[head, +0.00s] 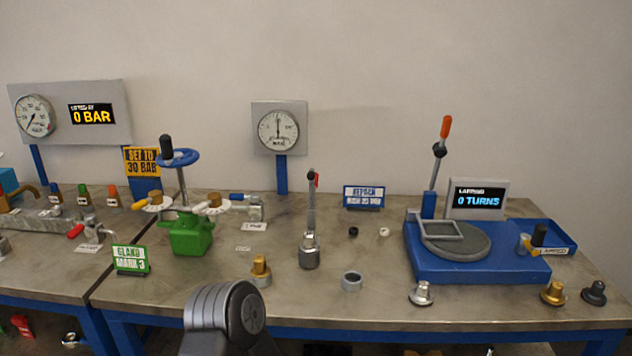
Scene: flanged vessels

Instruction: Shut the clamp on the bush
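A lever with an orange-red grip (446,127) and a dark knob below it stands nearly upright on a blue post at the back of the blue lapping base (480,276). It looks like the clamp handle, raised. A light square frame (436,231) lies over the left of the round grey plate (465,243); I cannot tell whether a bush sits in it. A short grey ring (352,281), perhaps a bush, stands on the bench left of the base. Neither of my grippers is in view; only a grey arm link of mine shows at the bottom.
A steel fitting with a red-tipped lever (310,250) and a brass fitting (261,270) stand left of the ring. A green valve body (189,234) is further left. Steel, brass and dark plugs line the front right. The display (478,199) reads 0 turns.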

